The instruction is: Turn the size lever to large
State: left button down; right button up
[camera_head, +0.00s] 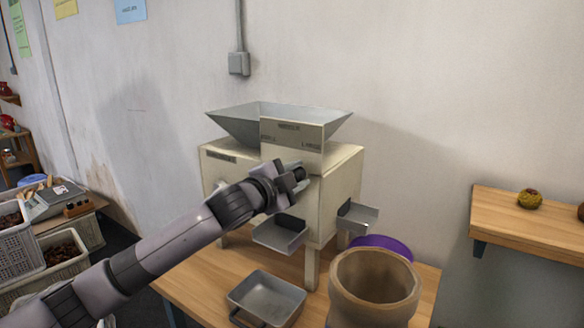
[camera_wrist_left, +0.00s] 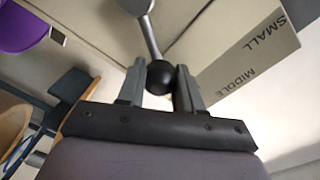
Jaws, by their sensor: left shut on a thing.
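The size lever shows in the left wrist view as a metal rod (camera_wrist_left: 149,32) ending in a black ball knob (camera_wrist_left: 160,77). My left gripper (camera_wrist_left: 160,70) is shut on the knob, one finger on each side. In the head view my left gripper (camera_head: 301,174) is at the front of the cream sorting machine (camera_head: 341,195), just below its label plate (camera_head: 292,140); the lever is hidden behind it there. In the left wrist view the plate (camera_wrist_left: 228,72) reads SMALL and MIDDLE; no other word on it is readable. My right gripper is out of view.
A grey hopper (camera_head: 235,127) tops the machine. Chutes stick out at its front (camera_head: 280,233) and right side (camera_head: 358,216). On the wooden table (camera_head: 190,282) are a metal tray (camera_head: 266,296), a brown round container (camera_head: 372,290) and a purple item (camera_head: 383,243). A wall shelf (camera_head: 530,222) is at right.

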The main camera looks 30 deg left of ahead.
pick_arm(q)
jog(key=shift+f, duration=0.2)
dwell(0.3)
jog(key=c, duration=0.8)
grip_release()
jog(key=shift+o, duration=0.2)
jog(key=shift+s, duration=0.1)
jog(key=s+b, duration=0.1)
jog(key=s, duration=0.6)
jog(key=shift+a+r, duration=0.3)
jog(key=shift+w, duration=0.1)
